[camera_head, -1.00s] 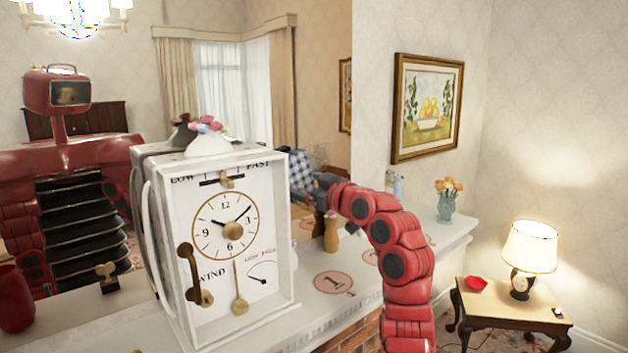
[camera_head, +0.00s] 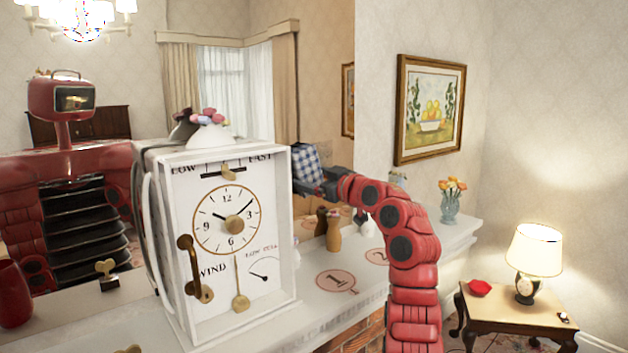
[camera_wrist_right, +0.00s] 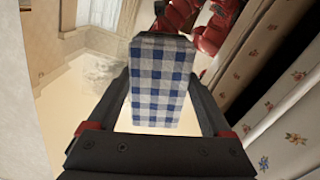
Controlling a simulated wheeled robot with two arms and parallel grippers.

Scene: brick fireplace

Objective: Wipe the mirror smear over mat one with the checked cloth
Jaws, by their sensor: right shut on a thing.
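The blue-and-white checked cloth (camera_head: 307,165) is held up in front of the mirror (camera_head: 325,85), just right of the clock box. My right gripper (camera_head: 318,183) is shut on it. In the right wrist view the cloth (camera_wrist_right: 160,85) sits as a block between the two dark fingers. A faint whitish smear (camera_wrist_right: 103,73) shows on the mirror, left of the cloth in that view. I cannot tell whether the cloth touches the glass. Mat one (camera_head: 335,282), a round mat marked 1, lies on the mantel below. My left gripper is out of view.
A large white clock box (camera_head: 228,265) stands close left of the cloth. A tan bottle-shaped object (camera_head: 334,230) stands behind mat one. Mat two (camera_head: 378,257) and a flower vase (camera_head: 450,208) are further right.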

